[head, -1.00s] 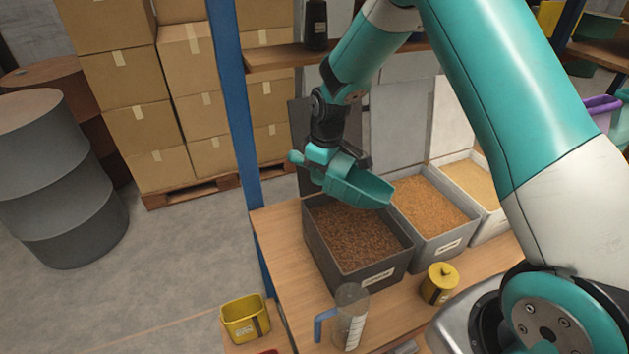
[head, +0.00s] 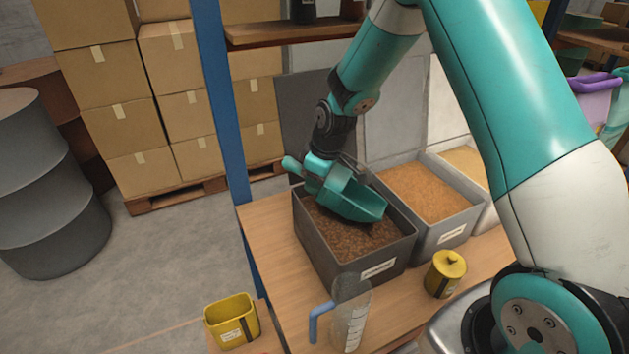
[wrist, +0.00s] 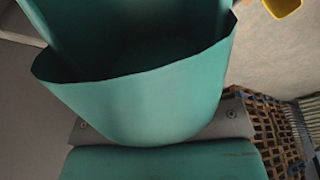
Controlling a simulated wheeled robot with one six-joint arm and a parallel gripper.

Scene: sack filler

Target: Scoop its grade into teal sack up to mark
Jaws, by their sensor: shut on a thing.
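My gripper (head: 324,172) is shut on a teal scoop (head: 352,203). The scoop is inside the left grey bin (head: 369,258), low over the dark brown grains (head: 347,236). Its lip looks close to the grain, but I cannot tell whether it touches. In the wrist view the scoop (wrist: 140,100) fills most of the picture, and the part of its inside that shows looks empty. Part of a teal sack (head: 615,125) shows at the right edge of the head view, beside a purple-rimmed one (head: 592,105). Its mark and grade label cannot be seen.
A middle bin (head: 447,232) holds orange-brown grains, and a third bin at right holds paler grains. A clear jug (head: 351,318), a yellow lidded pot (head: 445,274) and a yellow open tub (head: 232,321) stand in front. A blue post (head: 222,120) rises left of the bins.

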